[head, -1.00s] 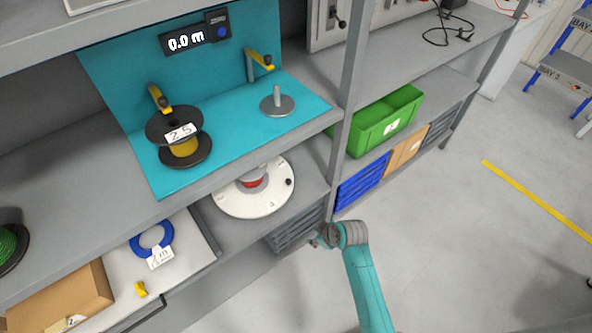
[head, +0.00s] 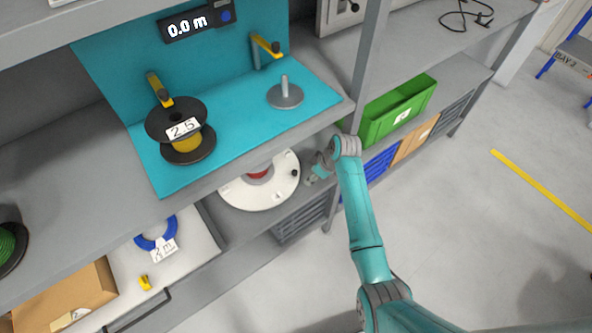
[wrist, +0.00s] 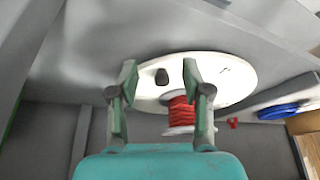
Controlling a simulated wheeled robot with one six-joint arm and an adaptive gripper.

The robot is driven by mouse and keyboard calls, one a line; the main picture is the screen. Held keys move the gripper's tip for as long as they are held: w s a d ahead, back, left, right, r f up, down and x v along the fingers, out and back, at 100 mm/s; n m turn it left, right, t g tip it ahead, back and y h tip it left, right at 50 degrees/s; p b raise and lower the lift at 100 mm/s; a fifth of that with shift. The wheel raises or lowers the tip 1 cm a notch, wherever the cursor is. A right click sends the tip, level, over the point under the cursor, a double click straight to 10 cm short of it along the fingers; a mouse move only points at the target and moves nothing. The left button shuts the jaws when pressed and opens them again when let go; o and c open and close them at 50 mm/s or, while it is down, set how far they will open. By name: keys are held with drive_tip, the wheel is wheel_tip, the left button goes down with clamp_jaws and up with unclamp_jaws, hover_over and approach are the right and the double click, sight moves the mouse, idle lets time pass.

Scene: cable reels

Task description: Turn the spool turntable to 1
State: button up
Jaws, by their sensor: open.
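The white spool turntable (head: 232,196) sits on the lower shelf under the teal bench mat, its back hidden by the shelf edge above. A red spool (head: 258,174) stands on it, and in the wrist view the red spool (wrist: 180,112) has a pale flange. A black knob (head: 294,173) stands near the turntable's right rim. My gripper (head: 311,175) is open and empty, just right of the turntable. In the wrist view the black knob (wrist: 162,76) appears between my fingertips (wrist: 160,82); contact cannot be told. A small rim mark (wrist: 224,71) is too small to read.
The upper shelf (head: 225,172) overhangs the turntable, and a grey post (head: 366,75) stands to its right. A blue crate (head: 380,163) and green bin (head: 400,113) lie beyond the post. A blue cable coil (head: 155,236) lies left.

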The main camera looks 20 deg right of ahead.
sight(295, 172)
drive_tip(key=w+a, duration=0.4)
drive_tip(key=shift+w+f, duration=0.1)
drive_tip(key=shift+w, duration=0.25)
drive_tip(key=shift+a+f, duration=0.1)
drive_tip(key=shift+f, duration=0.45)
drive_tip(key=shift+x, duration=0.85)
clamp_jaws()
